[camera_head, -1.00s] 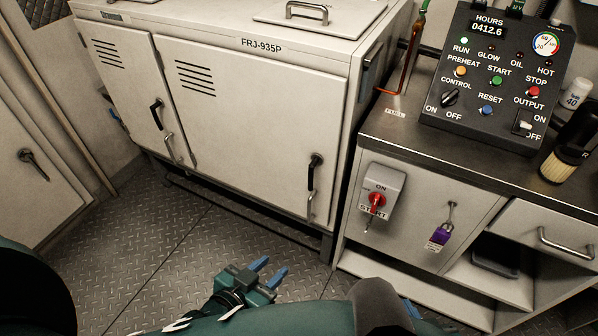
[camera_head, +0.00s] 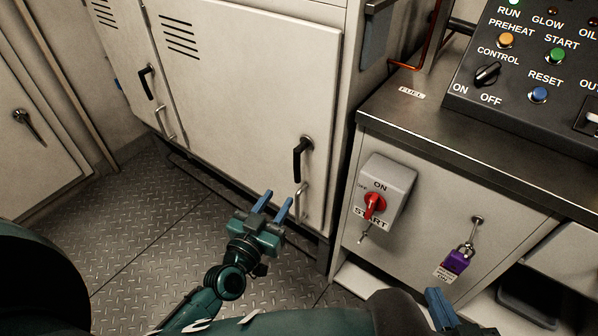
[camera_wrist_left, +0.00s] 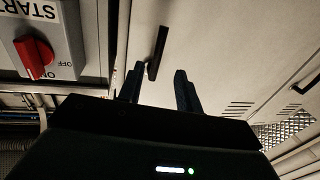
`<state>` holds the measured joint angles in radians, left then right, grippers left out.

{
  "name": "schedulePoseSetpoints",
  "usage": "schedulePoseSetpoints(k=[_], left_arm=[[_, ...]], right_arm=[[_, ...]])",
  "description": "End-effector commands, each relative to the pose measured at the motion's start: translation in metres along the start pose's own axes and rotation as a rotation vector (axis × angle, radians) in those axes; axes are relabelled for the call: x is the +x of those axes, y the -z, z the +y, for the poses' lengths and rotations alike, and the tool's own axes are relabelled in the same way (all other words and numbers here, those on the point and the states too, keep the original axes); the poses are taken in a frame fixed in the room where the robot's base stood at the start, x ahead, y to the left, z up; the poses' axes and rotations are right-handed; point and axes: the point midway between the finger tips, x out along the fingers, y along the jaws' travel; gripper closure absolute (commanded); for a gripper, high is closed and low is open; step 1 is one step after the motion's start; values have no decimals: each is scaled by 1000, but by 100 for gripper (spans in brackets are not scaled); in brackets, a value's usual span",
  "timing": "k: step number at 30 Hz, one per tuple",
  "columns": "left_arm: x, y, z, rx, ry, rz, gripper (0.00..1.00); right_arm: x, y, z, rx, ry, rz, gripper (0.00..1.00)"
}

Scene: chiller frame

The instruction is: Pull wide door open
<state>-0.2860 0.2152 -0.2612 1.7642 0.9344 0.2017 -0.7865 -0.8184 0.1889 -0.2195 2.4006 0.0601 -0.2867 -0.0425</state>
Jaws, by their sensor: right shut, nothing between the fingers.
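The wide door (camera_head: 250,95) of the white cabinet is closed. Near its right edge it has a black lever (camera_head: 298,160) hanging down and a thin metal pull handle (camera_head: 300,198) below. My left gripper (camera_head: 278,206) is open and empty, in front of the door's lower right part, its blue fingers pointing towards the handles. In the left wrist view the black lever (camera_wrist_left: 157,52) shows beyond and between the open fingers (camera_wrist_left: 160,78); the pull handle is mostly hidden by the left finger. My right gripper (camera_head: 440,308) is shut and empty at the bottom edge, partly out of view.
A narrower door (camera_head: 115,60) with its own lever is on the left. To the right stands a counter (camera_head: 420,125) with a red switch box (camera_head: 385,190), a purple padlock (camera_head: 457,260) and a control panel (camera_head: 530,80). The patterned floor (camera_head: 150,230) before the cabinet is clear.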

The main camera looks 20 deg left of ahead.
Motion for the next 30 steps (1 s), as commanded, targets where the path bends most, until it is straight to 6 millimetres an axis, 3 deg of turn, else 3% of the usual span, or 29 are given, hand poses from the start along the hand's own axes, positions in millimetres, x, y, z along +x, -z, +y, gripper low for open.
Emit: schedulePoseSetpoints(k=[9, 15, 21, 30], left_arm=[[68, 0, 1, -2, -1, 2, 65], [98, -1, 1, -2, -1, 0, 65], [109, 0, 1, -1, -2, -1, 65], [110, 0, 1, -1, -2, -1, 68]], right_arm=[[6, -10, -2, -19, 9, -8, 100], [9, -15, -3, -33, 15, -18, 100], [9, -18, -5, -38, 18, -23, 100], [10, -16, -5, -39, 19, -19, 100]])
